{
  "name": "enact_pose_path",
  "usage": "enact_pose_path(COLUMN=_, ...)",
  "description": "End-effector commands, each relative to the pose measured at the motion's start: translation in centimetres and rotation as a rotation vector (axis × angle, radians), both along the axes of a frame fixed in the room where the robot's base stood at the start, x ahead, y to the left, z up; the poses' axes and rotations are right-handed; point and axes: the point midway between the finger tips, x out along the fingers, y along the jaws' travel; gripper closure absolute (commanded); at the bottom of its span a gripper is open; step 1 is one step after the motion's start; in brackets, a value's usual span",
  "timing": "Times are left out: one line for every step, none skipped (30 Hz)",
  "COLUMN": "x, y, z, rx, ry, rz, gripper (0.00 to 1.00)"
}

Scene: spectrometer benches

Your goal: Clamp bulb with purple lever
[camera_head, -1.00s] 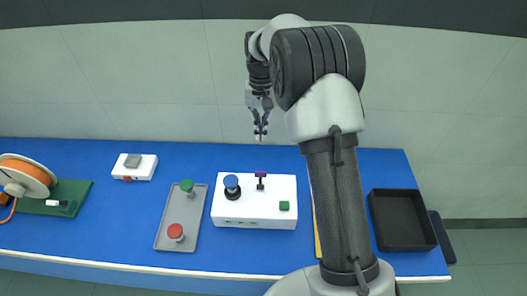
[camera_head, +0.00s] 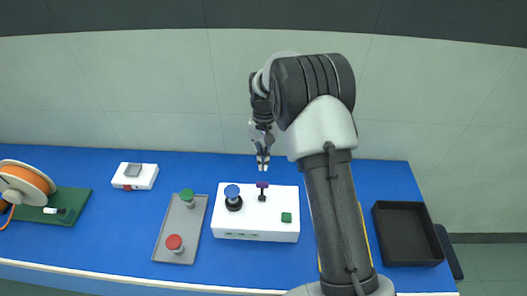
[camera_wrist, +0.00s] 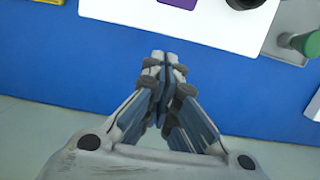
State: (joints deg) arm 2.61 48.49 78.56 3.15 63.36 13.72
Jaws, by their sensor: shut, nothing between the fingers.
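The purple lever (camera_head: 262,185) stands upright on a dark post on top of the white spectrometer box (camera_head: 255,231). A blue-topped bulb (camera_head: 232,191) sits in a black round socket on the box, left of the lever. My gripper (camera_head: 263,169) is shut and empty, pointing down just above and behind the lever in the head view. In the wrist view my gripper (camera_wrist: 161,56) points toward the box edge, and the purple lever top (camera_wrist: 179,3) is cut off by the upper frame edge. I cannot tell the exact gap.
A grey tray (camera_head: 165,238) to the left holds a green-topped piece (camera_head: 187,196) and a red-topped piece (camera_head: 174,243). A small white device (camera_head: 146,176), an orange spool (camera_head: 28,181) and a black bin (camera_head: 410,258) lie farther out.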

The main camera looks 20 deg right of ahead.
Motion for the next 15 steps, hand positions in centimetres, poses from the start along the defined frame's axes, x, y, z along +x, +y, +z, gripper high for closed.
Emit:
enact_pose_path(x=-0.3, y=0.1, z=-1.5, rx=0.000, ry=0.003, rz=0.000, gripper=1.00)
enact_pose_path(x=-0.4, y=0.1, z=-2.0, rx=0.000, ry=0.003, rz=0.000, gripper=1.00)
enact_pose_path(x=-0.5, y=0.2, z=-2.8, rx=0.000, ry=0.002, rz=0.000, gripper=1.00)
enact_pose_path(x=-0.7, y=0.2, z=-3.3, rx=0.000, ry=0.003, rz=0.000, gripper=1.00)
enact_pose_path(x=-1.0, y=0.4, z=-2.4, rx=0.000, ry=-0.003, rz=0.001, gripper=1.00)
enact_pose_path(x=-1.6, y=0.6, z=-2.0, rx=0.000, ry=-0.003, rz=0.001, gripper=1.00)
enact_pose_path(x=-2.0, y=0.7, z=-1.8, rx=0.000, ry=-0.002, rz=0.001, gripper=1.00)
enact_pose_path(x=-2.3, y=0.8, z=-1.6, rx=0.000, ry=-0.003, rz=0.001, gripper=1.00)
enact_pose_path(x=-2.7, y=0.9, z=-1.4, rx=0.000, ry=-0.002, rz=0.001, gripper=1.00)
enact_pose_path(x=-2.9, y=1.0, z=-1.2, rx=0.000, ry=-0.003, rz=0.001, gripper=1.00)
enact_pose_path(x=-3.1, y=1.0, z=-1.1, rx=0.000, ry=-0.002, rz=0.001, gripper=1.00)
enact_pose_path(x=-3.4, y=1.1, z=-0.9, rx=0.000, ry=-0.001, rz=0.000, gripper=1.00)
enact_pose_path(x=-3.5, y=1.2, z=-0.9, rx=-0.001, ry=-0.002, rz=0.000, gripper=1.00)
enact_pose_path(x=-3.6, y=1.2, z=-0.8, rx=0.000, ry=-0.001, rz=0.000, gripper=1.00)
enact_pose_path(x=-3.7, y=1.2, z=-0.7, rx=0.000, ry=-0.001, rz=0.000, gripper=1.00)
